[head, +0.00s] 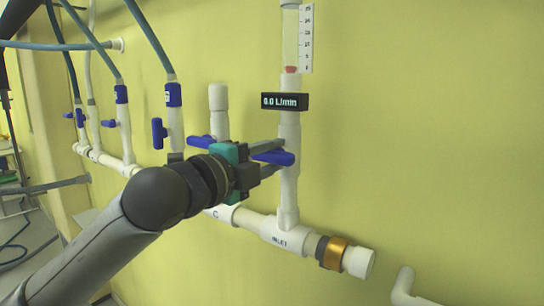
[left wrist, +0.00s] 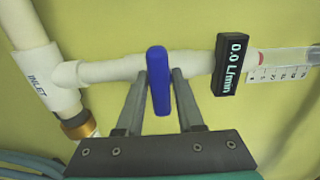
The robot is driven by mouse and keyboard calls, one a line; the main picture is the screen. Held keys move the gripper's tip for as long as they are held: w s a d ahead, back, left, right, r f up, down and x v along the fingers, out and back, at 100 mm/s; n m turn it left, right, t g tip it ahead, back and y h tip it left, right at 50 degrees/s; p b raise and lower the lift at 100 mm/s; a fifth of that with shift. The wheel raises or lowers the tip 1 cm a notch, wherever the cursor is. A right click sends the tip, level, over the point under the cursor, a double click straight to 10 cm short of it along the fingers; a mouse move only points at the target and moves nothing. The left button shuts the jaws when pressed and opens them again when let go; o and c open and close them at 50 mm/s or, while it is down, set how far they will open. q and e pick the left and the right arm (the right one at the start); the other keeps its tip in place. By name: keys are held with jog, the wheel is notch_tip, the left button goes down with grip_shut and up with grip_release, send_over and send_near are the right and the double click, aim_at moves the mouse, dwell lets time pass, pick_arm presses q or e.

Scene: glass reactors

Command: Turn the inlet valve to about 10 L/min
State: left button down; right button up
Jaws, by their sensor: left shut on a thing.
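The inlet valve's blue handle (head: 287,159) lies across the upright white pipe above the tee marked INLET (head: 278,239). My left gripper (head: 280,156) is shut on this handle, one finger on each side of it. In the left wrist view the blue handle (left wrist: 158,82) stands between the two grey fingers, crosswise to the pipe. The black display (head: 284,102) above reads 0.0 L/min. The red float (head: 291,69) in the clear flow tube sits at the bottom of the scale (head: 306,40). My right gripper is not in view.
Several other blue-handled valves (head: 158,133) with hoses stand along the white pipe to the left. A short capped pipe (head: 218,98) is close behind my gripper. A brass ring (head: 334,253) and white end cap (head: 358,262) are at lower right. The yellow wall at right is clear.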

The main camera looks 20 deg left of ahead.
pick_arm(q)
jog(key=shift+n, duration=0.3)
jog(key=n+p, duration=0.4)
jog(key=n, duration=0.1)
jog(key=n+p, duration=0.3)
jog(key=n, duration=0.2)
dwell(0.5)
jog(key=c, duration=0.7)
grip_release()
